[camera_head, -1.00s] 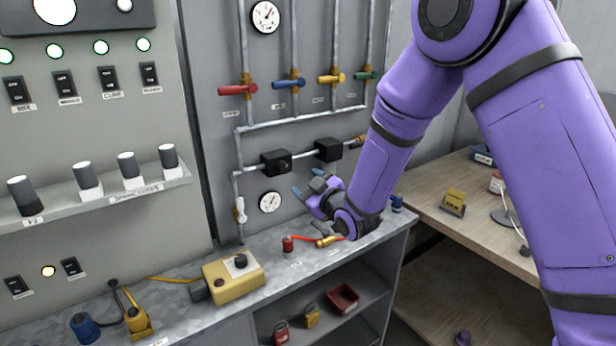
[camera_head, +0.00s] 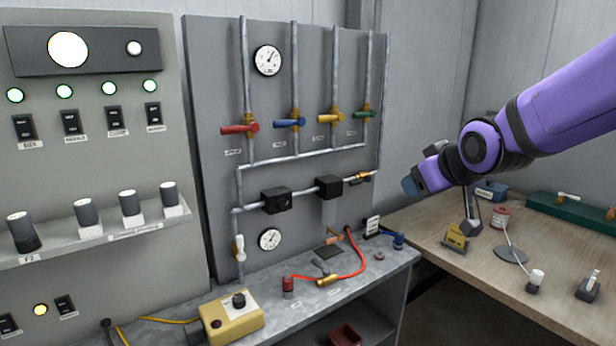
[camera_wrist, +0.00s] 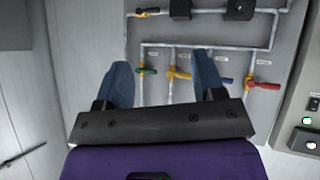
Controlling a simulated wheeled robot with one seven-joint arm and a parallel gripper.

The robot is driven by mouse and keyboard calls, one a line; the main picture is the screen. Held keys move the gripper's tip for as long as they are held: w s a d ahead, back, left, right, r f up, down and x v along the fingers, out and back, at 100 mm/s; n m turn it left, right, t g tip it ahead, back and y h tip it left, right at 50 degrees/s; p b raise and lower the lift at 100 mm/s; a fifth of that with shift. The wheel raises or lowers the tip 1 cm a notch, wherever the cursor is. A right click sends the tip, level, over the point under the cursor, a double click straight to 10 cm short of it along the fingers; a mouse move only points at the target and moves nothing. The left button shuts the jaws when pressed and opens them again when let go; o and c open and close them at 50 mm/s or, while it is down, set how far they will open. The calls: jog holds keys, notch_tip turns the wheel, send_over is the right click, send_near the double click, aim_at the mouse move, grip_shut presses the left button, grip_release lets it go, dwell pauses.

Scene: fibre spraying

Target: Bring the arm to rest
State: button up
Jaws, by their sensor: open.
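My gripper (camera_head: 410,187) is at the end of the purple arm, in the air right of the pipe panel and above the wooden table. In the wrist view my gripper (camera_wrist: 165,82) shows two blue fingers spread apart with nothing between them. It is open and empty. Behind the fingers in that view are the panel's pipes and coloured valves, seen upside down. The fingers touch nothing that I can see.
The pipe panel (camera_head: 215,70) carries red, blue, yellow and green valves. A grey bench (camera_head: 385,268) below it holds a red hose (camera_head: 360,255) and a yellow box (camera_head: 232,318). The wooden table (camera_head: 480,265) at right holds several small items and a green case (camera_head: 570,213).

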jog(key=s+d+m+g+h, duration=0.1)
jog(key=s+d, duration=0.3)
jog(key=s, duration=0.8)
jog(key=s+d+r+m+g+h, duration=0.1)
jog(key=s+d+m+g, duration=0.3)
jog(key=s, duration=0.9)
jog(key=shift+r, duration=0.25)
jog(key=shift+w+d, duration=0.1)
dwell(4.9)
